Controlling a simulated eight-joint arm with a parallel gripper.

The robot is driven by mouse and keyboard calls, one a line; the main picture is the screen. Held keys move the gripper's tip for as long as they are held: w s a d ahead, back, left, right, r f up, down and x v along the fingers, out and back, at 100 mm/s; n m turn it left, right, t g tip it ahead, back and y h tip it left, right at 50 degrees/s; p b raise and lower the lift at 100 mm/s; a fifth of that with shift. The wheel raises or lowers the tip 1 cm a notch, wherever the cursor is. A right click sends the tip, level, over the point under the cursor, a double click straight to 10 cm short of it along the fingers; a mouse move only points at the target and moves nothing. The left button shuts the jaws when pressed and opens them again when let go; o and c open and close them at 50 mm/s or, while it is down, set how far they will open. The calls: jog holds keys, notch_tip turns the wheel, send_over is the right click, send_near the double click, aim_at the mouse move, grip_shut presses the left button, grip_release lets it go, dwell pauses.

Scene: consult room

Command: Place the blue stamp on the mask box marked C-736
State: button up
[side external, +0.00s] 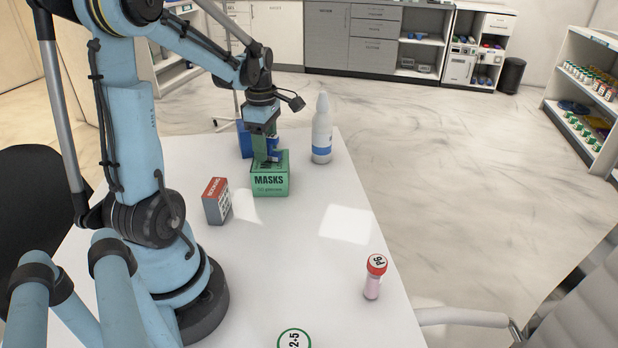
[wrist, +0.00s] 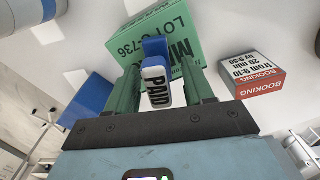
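The green mask box (side external: 270,183) stands on the white table below my gripper. Its face reads MASKS in the side external view. In the wrist view the green box (wrist: 190,22) shows "LOT C-736". The blue stamp (wrist: 156,50), with a pale label reading PAID, is between my gripper's green fingers (wrist: 161,68). A gap shows between the stamp and the right finger, so the fingers look open around it. In the side external view the stamp (side external: 274,155) is at the top of the mask box, partly hidden by my gripper (side external: 262,155). It appears to rest there.
A blue box (side external: 244,140) stands behind the mask box. A white bottle (side external: 322,132) is to the right. A grey-and-red booking box (side external: 217,202) is front left. A red-capped tube (side external: 374,278) and a green-ringed lid (side external: 294,340) are nearer. The table's middle right is clear.

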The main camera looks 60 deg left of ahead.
aim_at(267, 135)
jog(key=shift+r, duration=0.1)
notch_tip(267, 135, up, 12)
jog(key=shift+f, duration=0.1)
jog(key=shift+w+d+m, duration=0.15)
jog(key=shift+d+m, duration=0.15)
jog(key=shift+d, duration=0.05)
jog(key=w+d+f+m+t, duration=0.1)
jog(key=d+f+m+t, duration=0.2)
jog(key=d+m, duration=0.9)
jog(key=w+d+f+m+t, duration=0.1)
jog(key=d+f+m+t, duration=0.2)
jog(key=d+m, duration=0.8)
jog(key=m+t, duration=0.1)
jog(key=m, duration=0.2)
jog(key=shift+d+f, duration=0.35)
